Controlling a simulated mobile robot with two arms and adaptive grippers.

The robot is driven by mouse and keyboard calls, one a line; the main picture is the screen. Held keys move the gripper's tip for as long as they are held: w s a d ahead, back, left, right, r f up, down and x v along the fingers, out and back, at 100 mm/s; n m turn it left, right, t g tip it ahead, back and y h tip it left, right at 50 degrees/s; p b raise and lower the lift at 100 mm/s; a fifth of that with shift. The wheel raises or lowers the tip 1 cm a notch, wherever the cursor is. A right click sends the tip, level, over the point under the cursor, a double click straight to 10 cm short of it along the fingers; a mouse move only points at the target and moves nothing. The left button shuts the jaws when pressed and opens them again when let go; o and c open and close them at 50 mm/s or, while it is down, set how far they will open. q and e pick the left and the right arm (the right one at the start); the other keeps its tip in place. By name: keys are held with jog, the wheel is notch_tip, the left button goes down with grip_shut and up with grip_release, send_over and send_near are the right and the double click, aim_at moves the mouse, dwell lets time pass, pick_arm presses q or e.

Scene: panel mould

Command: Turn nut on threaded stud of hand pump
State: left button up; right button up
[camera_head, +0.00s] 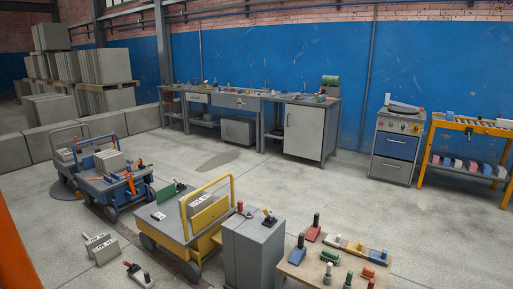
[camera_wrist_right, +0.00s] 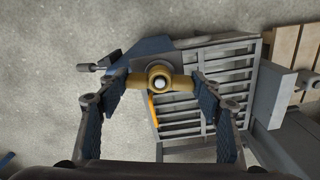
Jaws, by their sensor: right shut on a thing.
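In the right wrist view, a brass nut with two side wings (camera_wrist_right: 180,83) sits around the pale end of a threaded stud (camera_wrist_right: 159,83). My right gripper (camera_wrist_right: 157,86) is shut on the nut, with one dark finger against each wing. A dark blue-grey body (camera_wrist_right: 150,47), which seems to be part of the hand pump, lies behind the nut. A short grey rod with a knob (camera_wrist_right: 86,67) sticks out to its left. A thin orange-yellow piece (camera_wrist_right: 153,110) shows just below the nut. I cannot make out the whole pump. Neither gripper shows in the head view.
In the right wrist view, a grey slatted frame (camera_wrist_right: 254,62) lies behind the fingers and a wooden pallet (camera_wrist_right: 292,45) at the upper right. In the head view, carts, a grey cabinet (camera_head: 252,245) and a tool-covered table (camera_head: 300,268) stand in front; open floor lies beyond.

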jog(key=o, duration=1.3)
jog(key=shift+r, duration=4.05)
